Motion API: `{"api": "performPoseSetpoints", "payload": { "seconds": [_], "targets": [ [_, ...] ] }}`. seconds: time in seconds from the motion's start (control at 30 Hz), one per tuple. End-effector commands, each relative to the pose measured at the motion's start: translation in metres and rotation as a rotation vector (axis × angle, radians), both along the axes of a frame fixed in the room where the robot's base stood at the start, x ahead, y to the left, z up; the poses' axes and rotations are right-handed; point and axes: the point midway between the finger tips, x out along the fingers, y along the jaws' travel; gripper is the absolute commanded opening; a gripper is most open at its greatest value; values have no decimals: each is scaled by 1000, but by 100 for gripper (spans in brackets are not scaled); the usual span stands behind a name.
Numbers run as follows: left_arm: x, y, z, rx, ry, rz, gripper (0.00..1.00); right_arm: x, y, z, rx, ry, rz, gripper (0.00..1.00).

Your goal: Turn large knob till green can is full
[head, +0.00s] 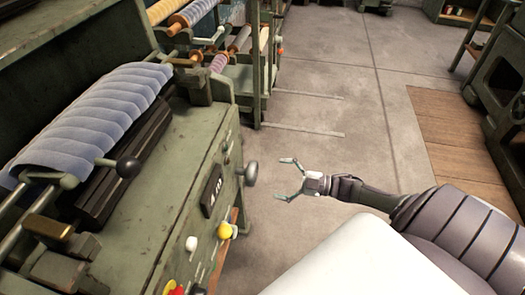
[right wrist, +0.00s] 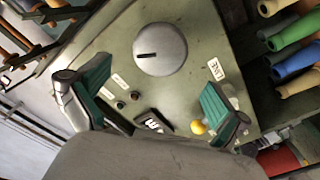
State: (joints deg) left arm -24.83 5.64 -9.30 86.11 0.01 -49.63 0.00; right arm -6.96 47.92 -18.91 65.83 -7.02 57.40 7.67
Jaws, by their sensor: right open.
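The large knob (right wrist: 160,48) is a round grey dial with a dark pointer slot on the green machine's panel. It sits ahead of my right gripper (right wrist: 152,88) in the right wrist view, between and beyond the teal fingertips, and nothing touches it. In the head view what looks like the same knob (head: 251,173) sticks out from the machine's side. My right gripper (head: 281,179) is open and empty, a little to the right of that knob. I cannot make out a green can in either view. My left gripper is not in view.
The green machine (head: 150,240) fills the left, with a black display (head: 212,190) and a yellow button (head: 225,230). Blue quilted fabric (head: 95,115) lies over its roller. Racks of rolls stand behind. The concrete floor (head: 330,100) is open in the middle.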

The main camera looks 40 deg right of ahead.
Motion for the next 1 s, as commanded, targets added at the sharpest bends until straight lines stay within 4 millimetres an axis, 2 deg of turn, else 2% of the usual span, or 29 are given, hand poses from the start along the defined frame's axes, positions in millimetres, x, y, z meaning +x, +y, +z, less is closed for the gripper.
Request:
{"api": "performPoseSetpoints", "payload": {
  "seconds": [0.13,0.3,0.87,1.0],
  "targets": [
    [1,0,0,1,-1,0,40,-18,-16,-1,-1,3,-1,100],
    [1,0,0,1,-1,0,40,-27,-24,0,-1,-1,-1,100],
    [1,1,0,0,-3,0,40,-27,-24,0,0,-1,-1,100],
    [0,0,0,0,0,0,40,-26,-20,-7,3,16,-26,100]
  ]
}}
